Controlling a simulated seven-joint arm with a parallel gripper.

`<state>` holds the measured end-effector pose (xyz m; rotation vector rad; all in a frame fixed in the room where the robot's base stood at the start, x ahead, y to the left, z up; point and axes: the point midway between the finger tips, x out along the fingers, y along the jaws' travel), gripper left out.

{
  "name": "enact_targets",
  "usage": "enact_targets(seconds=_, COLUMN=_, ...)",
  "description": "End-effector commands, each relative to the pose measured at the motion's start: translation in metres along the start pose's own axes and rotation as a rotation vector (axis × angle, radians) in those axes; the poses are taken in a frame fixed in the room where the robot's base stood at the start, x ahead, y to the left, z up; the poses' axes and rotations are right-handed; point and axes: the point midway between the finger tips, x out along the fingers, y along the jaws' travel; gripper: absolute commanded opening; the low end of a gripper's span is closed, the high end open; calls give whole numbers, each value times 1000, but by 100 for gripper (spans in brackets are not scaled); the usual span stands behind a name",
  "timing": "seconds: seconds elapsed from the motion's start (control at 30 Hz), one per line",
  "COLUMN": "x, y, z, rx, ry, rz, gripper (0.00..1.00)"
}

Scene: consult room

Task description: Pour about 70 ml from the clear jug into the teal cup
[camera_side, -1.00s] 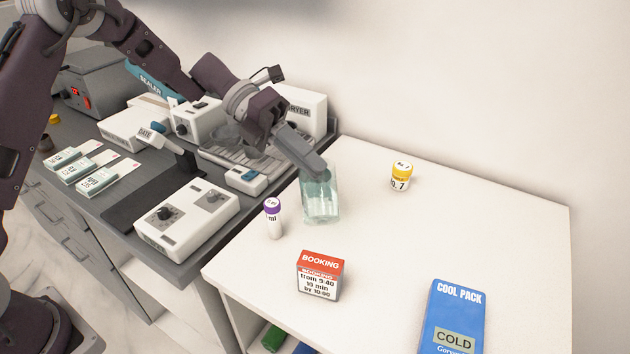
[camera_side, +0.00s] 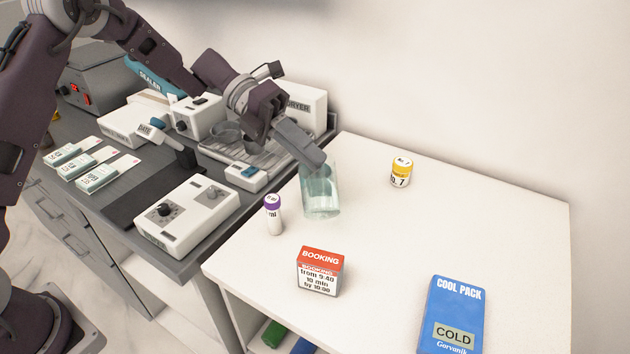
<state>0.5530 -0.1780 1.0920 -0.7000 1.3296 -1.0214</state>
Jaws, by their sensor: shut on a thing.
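A see-through greyish vessel (camera_side: 227,134) stands on the rack behind my gripper.
A red and white booking box (camera_side: 320,272) and a blue cool pack (camera_side: 454,316) are nearer. The white table's (camera_side: 500,225) right side is clear. Devices crowd the grey counter (camera_side: 130,205).

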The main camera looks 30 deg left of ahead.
Motion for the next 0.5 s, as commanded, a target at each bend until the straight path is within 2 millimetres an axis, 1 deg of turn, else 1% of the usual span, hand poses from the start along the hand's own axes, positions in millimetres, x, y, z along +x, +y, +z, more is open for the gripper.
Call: enact_targets(seconds=0.5, x=-3, y=0, z=3, rx=-24, ry=7, rz=-25, gripper=0)
